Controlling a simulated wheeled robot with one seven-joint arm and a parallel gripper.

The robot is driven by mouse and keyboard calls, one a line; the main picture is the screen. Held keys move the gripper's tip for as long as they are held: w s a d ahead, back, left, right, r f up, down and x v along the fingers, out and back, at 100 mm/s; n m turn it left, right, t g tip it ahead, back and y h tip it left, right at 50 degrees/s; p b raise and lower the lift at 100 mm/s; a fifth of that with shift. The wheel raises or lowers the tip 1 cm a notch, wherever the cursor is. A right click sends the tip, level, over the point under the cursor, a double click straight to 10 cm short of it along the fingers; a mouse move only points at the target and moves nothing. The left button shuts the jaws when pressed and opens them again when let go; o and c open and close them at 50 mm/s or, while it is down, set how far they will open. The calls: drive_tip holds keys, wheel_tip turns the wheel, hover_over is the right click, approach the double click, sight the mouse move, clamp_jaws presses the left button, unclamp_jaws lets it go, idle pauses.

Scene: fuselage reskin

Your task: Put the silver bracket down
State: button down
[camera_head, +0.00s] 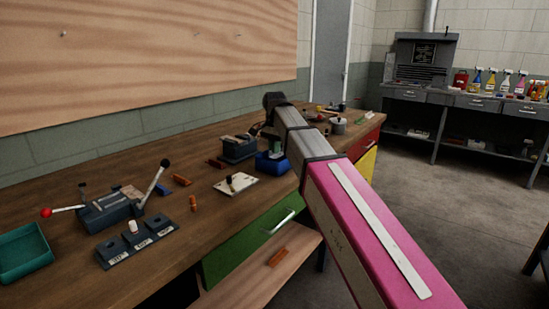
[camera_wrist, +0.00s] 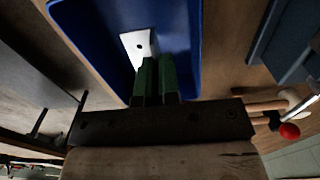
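The silver bracket (camera_wrist: 139,44), a small pale plate with a dark hole, shows in the wrist view at the tips of my gripper (camera_wrist: 157,64). The two green fingers are close together, with the bracket's near end between them. The bracket is over the inside of a blue bin (camera_wrist: 196,45); I cannot tell whether it touches the bin's floor. In the head view the blue bin (camera_head: 271,163) stands on the bench beside my arm. The bracket cannot be made out there, and my arm partly blocks that area.
The wooden bench (camera_head: 75,270) holds a clamp fixture (camera_head: 105,212) with a red-knobbed lever, a labelled block (camera_head: 138,246), a teal tray (camera_head: 22,252) and a white plate (camera_head: 235,184). A dark vise-like fixture (camera_head: 237,149) stands left of the blue bin. Small orange parts lie between.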

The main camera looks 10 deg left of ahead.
sight(275, 156)
drive_tip(key=shift+f, duration=1.9)
drive_tip(key=shift+f, duration=0.1)
drive_tip(key=c, duration=1.3)
unclamp_jaws()
drive_tip(key=shift+c, duration=0.2)
wheel_tip(275, 156, up, 12)
drive_tip(key=shift+r, duration=0.15)
